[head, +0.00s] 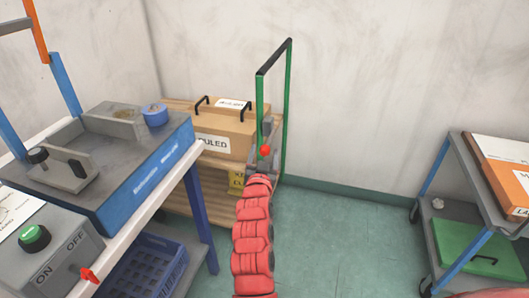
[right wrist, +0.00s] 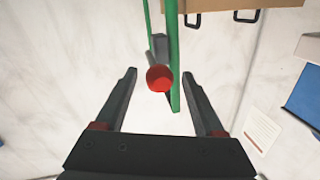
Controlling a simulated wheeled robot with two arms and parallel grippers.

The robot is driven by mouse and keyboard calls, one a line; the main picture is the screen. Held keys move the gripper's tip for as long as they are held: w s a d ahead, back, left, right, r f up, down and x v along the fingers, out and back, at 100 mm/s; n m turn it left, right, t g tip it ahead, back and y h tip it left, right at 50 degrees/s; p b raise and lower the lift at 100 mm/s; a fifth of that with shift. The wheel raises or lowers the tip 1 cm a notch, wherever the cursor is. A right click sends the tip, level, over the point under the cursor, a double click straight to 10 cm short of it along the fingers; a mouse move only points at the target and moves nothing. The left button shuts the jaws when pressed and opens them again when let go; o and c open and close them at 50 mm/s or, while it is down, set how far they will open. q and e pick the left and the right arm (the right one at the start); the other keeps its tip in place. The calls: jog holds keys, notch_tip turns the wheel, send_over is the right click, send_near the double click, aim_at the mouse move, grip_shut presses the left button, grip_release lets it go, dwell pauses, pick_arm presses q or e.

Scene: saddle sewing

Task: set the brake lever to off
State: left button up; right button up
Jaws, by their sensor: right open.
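A lever with a round red knob (head: 265,150) sits low at the green upright handle frame (head: 260,100) of a cart by the back wall. In the right wrist view the knob (right wrist: 159,78) lies between the two dark fingers of my right gripper (right wrist: 159,74), seen end-on. My right gripper (head: 263,162) is open, and neither finger appears to touch the knob. Most of the lever shaft is hidden behind the knob, and I cannot read its setting. My left gripper is not in view.
A cardboard box (head: 222,134) with black handles stands on the wooden cart. At left, a bench holds a blue-grey machine (head: 100,165) and an ON/OFF box (head: 45,245) with a green button. A grey trolley (head: 458,165) stands at right. Floor between is clear.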

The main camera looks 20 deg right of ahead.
jog(key=shift+x, duration=0.85)
jog(key=shift+c, duration=0.3)
grip_shut()
dwell(0.6)
